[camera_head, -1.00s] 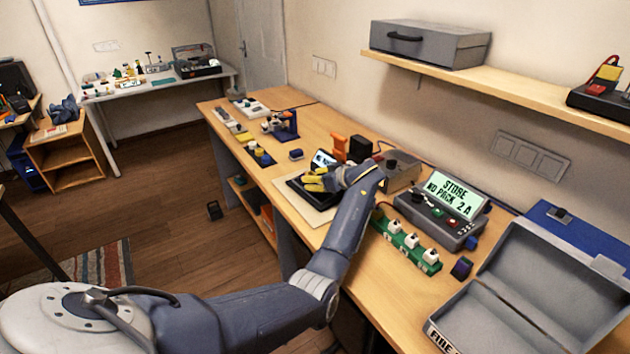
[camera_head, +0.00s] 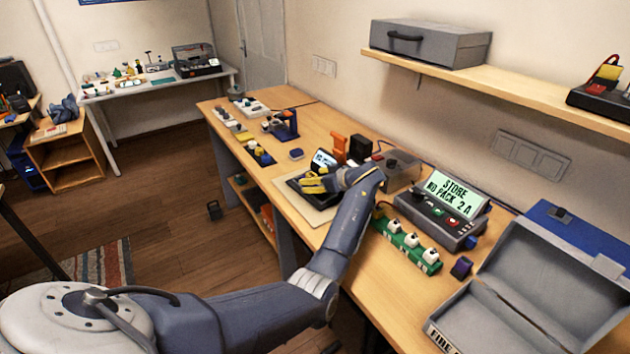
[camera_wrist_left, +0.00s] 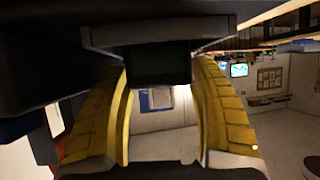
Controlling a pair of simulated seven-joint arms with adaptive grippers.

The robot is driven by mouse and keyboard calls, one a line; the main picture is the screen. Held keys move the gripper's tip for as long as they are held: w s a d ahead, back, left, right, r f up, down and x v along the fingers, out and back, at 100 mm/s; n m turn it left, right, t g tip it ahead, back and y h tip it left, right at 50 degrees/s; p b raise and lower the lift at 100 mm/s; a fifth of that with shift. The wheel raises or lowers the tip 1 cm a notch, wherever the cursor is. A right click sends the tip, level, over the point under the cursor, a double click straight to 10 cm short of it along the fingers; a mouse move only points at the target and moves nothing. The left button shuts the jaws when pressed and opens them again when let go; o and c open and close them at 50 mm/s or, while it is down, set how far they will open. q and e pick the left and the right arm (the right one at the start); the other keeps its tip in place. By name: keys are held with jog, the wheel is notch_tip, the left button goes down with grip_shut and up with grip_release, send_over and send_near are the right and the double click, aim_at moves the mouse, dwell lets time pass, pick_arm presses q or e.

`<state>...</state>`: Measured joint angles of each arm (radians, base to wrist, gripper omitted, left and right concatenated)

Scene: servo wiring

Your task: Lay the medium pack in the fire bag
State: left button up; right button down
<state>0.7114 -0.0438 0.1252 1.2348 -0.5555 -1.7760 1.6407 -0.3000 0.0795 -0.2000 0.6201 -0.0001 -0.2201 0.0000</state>
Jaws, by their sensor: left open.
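The fire bag (camera_head: 505,290) is a grey open case with FIRE lettering on its front edge, at the lower right of the head view. My left gripper (camera_head: 316,183) has yellow fingers and hovers over or rests at a black tray on the bench, left of the fire bag. In the left wrist view its yellow fingers (camera_wrist_left: 165,125) stand apart, with the room's far wall between them and no pack visible there. A small purple block (camera_head: 461,267) stands beside the fire bag, and a small blue block (camera_head: 296,153) lies further back; I cannot tell which, if either, is the medium pack. My right gripper is not in view.
A grey charger (camera_head: 440,217) reads "STORE NO PACK 2 A". A green strip (camera_head: 407,246) with white plugs lies before it. An orange stand (camera_head: 339,147) and a black box (camera_head: 360,149) stand behind my gripper. A shelf (camera_head: 530,92) juts out above.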

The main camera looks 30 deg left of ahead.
pick_arm(q)
jog(key=v, duration=0.6)
jog(key=shift+d, duration=0.2)
jog(key=shift+s+d+r, duration=0.15)
jog(key=shift+d+r, duration=0.1)
jog(key=shift+d, duration=0.2)
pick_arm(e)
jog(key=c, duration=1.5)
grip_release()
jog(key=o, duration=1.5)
